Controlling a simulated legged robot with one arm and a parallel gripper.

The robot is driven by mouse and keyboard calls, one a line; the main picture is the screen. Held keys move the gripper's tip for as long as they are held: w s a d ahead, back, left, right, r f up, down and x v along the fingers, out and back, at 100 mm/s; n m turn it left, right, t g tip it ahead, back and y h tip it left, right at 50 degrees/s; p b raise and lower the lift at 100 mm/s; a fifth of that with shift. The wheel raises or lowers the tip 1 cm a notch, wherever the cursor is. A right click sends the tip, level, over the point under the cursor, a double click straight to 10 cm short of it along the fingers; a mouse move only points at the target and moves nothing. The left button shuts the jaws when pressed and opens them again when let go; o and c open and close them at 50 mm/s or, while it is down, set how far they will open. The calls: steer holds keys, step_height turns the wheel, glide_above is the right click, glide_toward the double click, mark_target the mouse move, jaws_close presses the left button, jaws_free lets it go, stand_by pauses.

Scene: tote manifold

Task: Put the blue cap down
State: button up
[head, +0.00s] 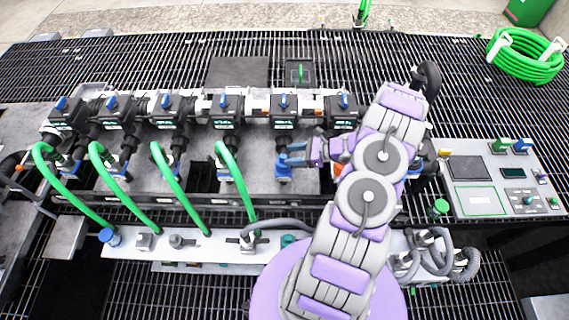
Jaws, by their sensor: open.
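My gripper (294,155) is open at the lower front of the fifth valve from the left, reaching in from the right. A blue piece (284,173) shows at that valve's lower outlet, right by the fingers. It looks like a blue cap, but at this size I cannot tell it clearly from the blue fingertips or whether they touch it. Another blue cap (110,237) sits at the left end of the white rail, well apart from my gripper. My arm hides the area right of the fifth valve.
A row of black valves (225,112) with blue handles crosses the grating. Green hoses (180,190) run from several valves to the white rail (200,246). A control panel (503,178) stands right, with a coiled green hose (525,60) behind it. The far grating is mostly clear.

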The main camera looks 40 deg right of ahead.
mark_target(288, 157)
steer(key=b+x, duration=0.1)
steer(key=x, duration=0.4)
steer(key=shift+s+a+b, duration=0.15)
steer(key=shift+s+b, duration=0.1)
steer(key=shift+b, duration=0.1)
steer(key=shift+w+a+f, duration=0.15)
steer(key=shift+w+a, duration=0.05)
steer(key=shift+w, duration=0.1)
jaws_close()
